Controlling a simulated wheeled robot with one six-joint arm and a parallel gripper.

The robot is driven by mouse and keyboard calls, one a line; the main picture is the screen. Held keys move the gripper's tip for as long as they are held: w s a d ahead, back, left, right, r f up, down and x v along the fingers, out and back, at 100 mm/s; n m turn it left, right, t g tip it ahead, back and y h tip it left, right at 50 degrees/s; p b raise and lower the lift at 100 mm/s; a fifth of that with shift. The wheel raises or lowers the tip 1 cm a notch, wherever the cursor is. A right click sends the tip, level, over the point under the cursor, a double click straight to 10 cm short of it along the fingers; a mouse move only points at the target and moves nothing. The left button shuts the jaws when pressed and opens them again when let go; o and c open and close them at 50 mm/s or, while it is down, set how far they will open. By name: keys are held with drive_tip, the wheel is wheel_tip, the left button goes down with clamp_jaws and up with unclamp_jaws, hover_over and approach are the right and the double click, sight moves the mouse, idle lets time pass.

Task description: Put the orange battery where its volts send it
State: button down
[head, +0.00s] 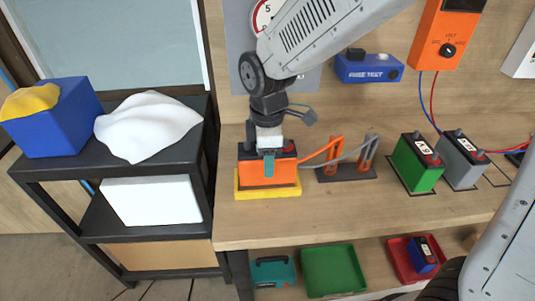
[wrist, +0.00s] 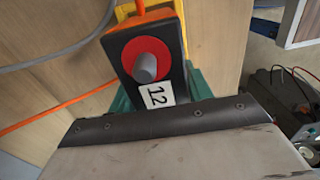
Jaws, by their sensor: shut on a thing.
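The orange battery (head: 286,175) stands upright on a yellow tray (head: 250,194) at the left end of the bench. In the wrist view its dark top (wrist: 176,42) shows a red ring, a grey terminal post and a white label reading 12. My gripper (head: 268,162) is shut on the battery from above, with a teal finger down its front face.
A green battery (head: 415,170) and a grey battery (head: 460,164) stand further right. An orange volt meter (head: 444,32) and a blue FREE TEST box (head: 368,68) are on the wall. Below are a green bin (head: 334,270) and a red bin (head: 402,258) holding a blue battery. A black shelf cart (head: 185,148) stands left.

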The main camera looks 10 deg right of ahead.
drive_tip(key=shift+f, duration=1.35)
drive_tip(key=c, duration=0.6)
unclamp_jaws()
drive_tip(key=shift+o, duration=0.2)
drive_tip(key=shift+f, duration=0.1)
wheel_tip(320, 180, up, 8)
drive_tip(key=shift+f, duration=0.25)
drive_tip(key=shift+r, duration=0.2)
